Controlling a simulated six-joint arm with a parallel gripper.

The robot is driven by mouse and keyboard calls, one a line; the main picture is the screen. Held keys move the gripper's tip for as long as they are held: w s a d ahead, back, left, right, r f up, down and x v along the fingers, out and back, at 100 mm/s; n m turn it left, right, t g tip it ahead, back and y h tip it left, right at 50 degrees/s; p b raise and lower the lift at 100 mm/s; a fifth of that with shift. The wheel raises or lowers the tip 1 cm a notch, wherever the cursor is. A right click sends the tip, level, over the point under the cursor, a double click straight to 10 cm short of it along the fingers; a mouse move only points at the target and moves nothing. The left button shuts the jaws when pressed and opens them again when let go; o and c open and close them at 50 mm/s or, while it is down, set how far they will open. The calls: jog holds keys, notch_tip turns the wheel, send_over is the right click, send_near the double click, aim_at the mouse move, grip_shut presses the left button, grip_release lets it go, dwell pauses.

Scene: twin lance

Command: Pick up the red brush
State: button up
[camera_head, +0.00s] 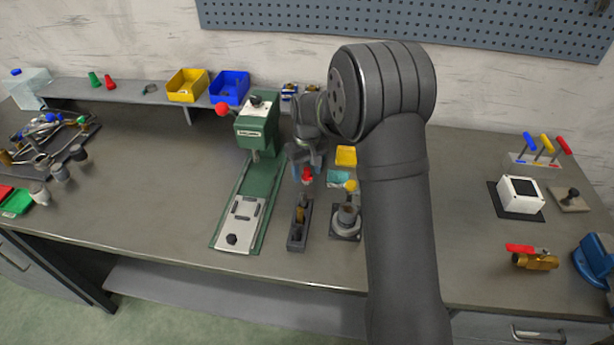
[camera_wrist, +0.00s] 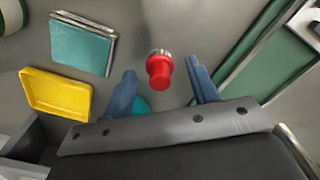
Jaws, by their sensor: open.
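The red brush (camera_head: 307,175) is on the bench, to the right of the green press. In the wrist view, the red brush (camera_wrist: 159,70) shows a red round end with a silvery rim behind it. My gripper (camera_wrist: 161,65) is open, with one blue-grey finger on each side of the brush and a gap at both sides. In the head view my gripper (camera_head: 306,164) is just above and behind the brush. I cannot tell the height between them. The brush's lower part is hidden.
A yellow tray (camera_wrist: 57,93) and a teal pad (camera_wrist: 82,45) lie close beside the fingers. A teal round thing (camera_wrist: 140,105) is partly hidden by my gripper. The green press (camera_head: 262,185) stands close on the left. A dark block (camera_head: 299,225) and a round fixture (camera_head: 346,220) stand in front.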

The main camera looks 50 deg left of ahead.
aim_at(309, 169)
jog(key=shift+f, duration=0.55)
jog(key=c, duration=1)
jog(key=shift+r, duration=0.5)
jog(key=r, duration=0.3)
jog(key=shift+w+d+r, duration=0.15)
jog(key=shift+w+r, duration=0.05)
jog(key=shift+r, duration=0.15)
jog(key=w+d+r, duration=0.2)
jog(key=d, duration=0.1)
jog(key=w+d+r, duration=0.2)
jog(key=d, duration=0.1)
jog(key=w+d+r, duration=0.2)
jog(key=d, duration=0.1)
jog(key=shift+w+d+r, duration=0.15)
jog(key=shift+w+r, duration=0.05)
